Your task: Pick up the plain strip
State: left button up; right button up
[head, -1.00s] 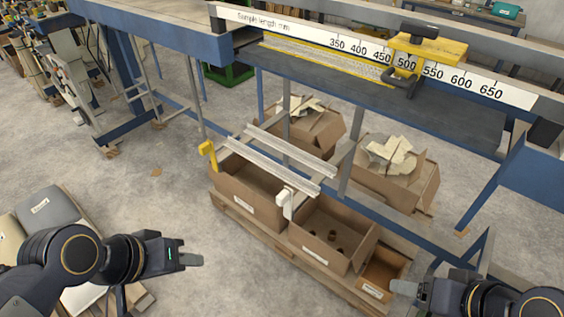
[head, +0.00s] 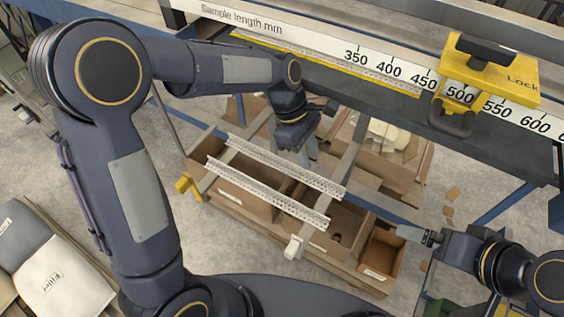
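Two long pale, toothed-looking rails (head: 285,166) and (head: 268,193) lie side by side across a low frame below the bench. I cannot tell whether either carries the plain strip; no separate strip is clearly visible. My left gripper (head: 305,150) points down just beyond the far rail, near its middle, with no visible hold on anything. Its fingers are partly hidden by the wrist, so its opening is unclear. My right gripper (head: 412,234) is right of the rails, seen edge-on above the small carton, and its opening is also unclear.
The bench has a length scale (head: 385,68) with a yellow lock slider (head: 487,70). Open cartons stand under the rails, including a small one (head: 383,252). A yellow bracket (head: 188,187) and a white block (head: 293,248) sit at the frame's near ends. Pale sacks (head: 62,283) lie at lower left.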

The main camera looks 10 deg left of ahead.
aim_at(314, 174)
pick_arm(q)
jog(key=x, duration=0.6)
jog(key=shift+w+a+f+p, duration=0.2)
jog(key=shift+w+a+p, duration=0.05)
jog(key=shift+p, duration=0.15)
grip_shut()
